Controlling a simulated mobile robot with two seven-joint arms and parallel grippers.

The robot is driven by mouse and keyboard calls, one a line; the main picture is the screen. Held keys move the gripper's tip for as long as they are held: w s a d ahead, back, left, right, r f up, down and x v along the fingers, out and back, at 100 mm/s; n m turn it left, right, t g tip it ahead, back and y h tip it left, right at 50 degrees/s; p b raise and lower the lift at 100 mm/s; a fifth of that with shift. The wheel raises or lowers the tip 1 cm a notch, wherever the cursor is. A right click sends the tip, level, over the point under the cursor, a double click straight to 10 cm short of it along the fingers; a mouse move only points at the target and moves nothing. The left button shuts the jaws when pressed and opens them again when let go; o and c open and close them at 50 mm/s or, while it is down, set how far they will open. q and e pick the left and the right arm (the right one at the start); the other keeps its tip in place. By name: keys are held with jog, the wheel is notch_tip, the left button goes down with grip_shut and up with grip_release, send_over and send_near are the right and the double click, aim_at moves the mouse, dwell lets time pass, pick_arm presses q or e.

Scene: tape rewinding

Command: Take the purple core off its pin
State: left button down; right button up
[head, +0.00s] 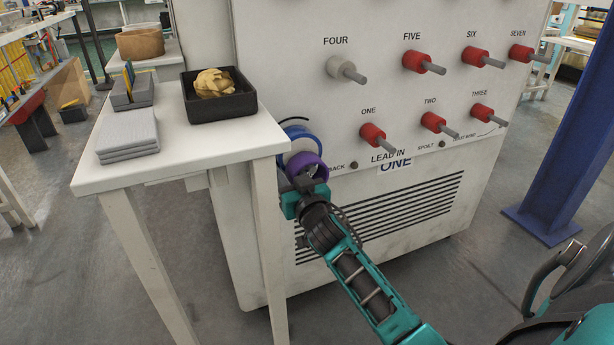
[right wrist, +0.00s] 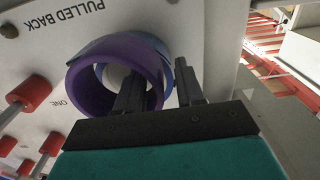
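The purple core (head: 307,165) is a short ring low on the machine's front, beside the table's right edge. A blue ring (head: 298,140) shows behind it. In the right wrist view the purple core (right wrist: 88,97) stands around a pale pin end (right wrist: 117,74) under the label PULLED BACK. My right gripper (head: 301,184) is at the core. In the right wrist view its dark fingers (right wrist: 160,88) straddle the core's wall, one inside the ring and one outside. Whether they pinch the wall cannot be told. My left gripper is not in view.
A white table (head: 180,165) stands close left of the core, holding a black tray (head: 245,104) with a crumpled tan item (head: 213,83) and grey blocks (head: 128,135). Red-collared pegs (head: 372,134) stick out of the panel to the right. A blue post (head: 560,130) stands farther right.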

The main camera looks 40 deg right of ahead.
jog(key=shift+w, duration=0.25)
jog(key=shift+c, duration=0.4)
grip_shut()
